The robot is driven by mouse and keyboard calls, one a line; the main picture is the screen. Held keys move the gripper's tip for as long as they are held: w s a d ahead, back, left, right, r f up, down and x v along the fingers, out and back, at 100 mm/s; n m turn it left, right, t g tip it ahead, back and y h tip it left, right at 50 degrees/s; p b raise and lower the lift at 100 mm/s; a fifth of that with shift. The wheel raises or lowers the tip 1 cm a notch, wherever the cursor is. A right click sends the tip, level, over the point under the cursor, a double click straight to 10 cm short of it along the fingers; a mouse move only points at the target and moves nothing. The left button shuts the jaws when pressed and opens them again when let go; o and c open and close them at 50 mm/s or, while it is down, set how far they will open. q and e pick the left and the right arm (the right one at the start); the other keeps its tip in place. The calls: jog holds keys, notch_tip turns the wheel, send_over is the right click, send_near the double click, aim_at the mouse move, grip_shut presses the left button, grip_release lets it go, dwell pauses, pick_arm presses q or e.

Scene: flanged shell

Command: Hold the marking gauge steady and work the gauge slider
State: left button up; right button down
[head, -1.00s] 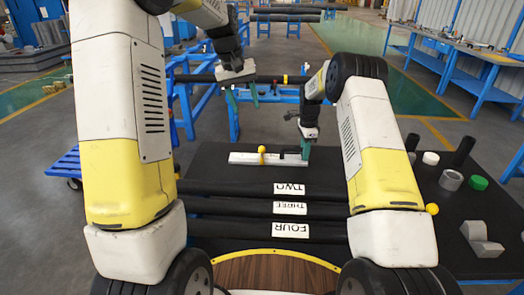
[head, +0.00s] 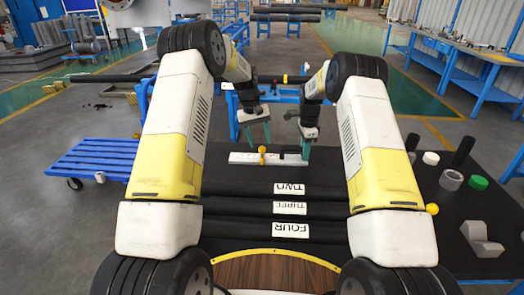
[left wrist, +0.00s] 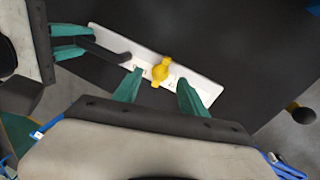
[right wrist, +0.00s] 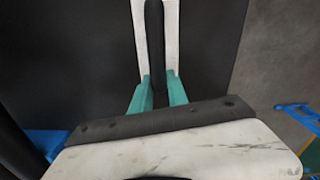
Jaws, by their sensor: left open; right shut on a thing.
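The marking gauge is a flat white bar (head: 240,158) lying on the black table, with a black handle (right wrist: 154,40) along its right part. The gauge slider is a yellow knob (head: 262,155) at the bar's middle; it also shows in the left wrist view (left wrist: 161,71). My right gripper (head: 306,150) is shut on the black handle at the bar's right end, and its fingers (right wrist: 158,90) flank the handle. My left gripper (head: 256,132) is open above the bar, its green fingertips (left wrist: 158,82) apart on either side of the yellow slider. I cannot tell whether they touch it.
Black strips labelled TWO (head: 290,188), THREE (head: 290,208) and FOUR (head: 291,229) lie in front of the bar. Grey parts (head: 482,238), a grey ring (head: 451,180) and a green cap (head: 478,183) sit at the right. A blue cart (head: 95,158) stands off left.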

aim_at(262, 149)
pick_arm(q)
jog(key=shift+w+d+f, duration=0.1)
jog(key=shift+d+f, duration=0.05)
jog(key=shift+f, duration=0.7)
jog(key=shift+d+f, duration=0.2)
jog(key=shift+f, duration=0.7)
jog(key=shift+w+d+f, duration=0.1)
jog(key=shift+d+f, duration=0.05)
jog(key=shift+f, duration=0.7)
grip_shut()
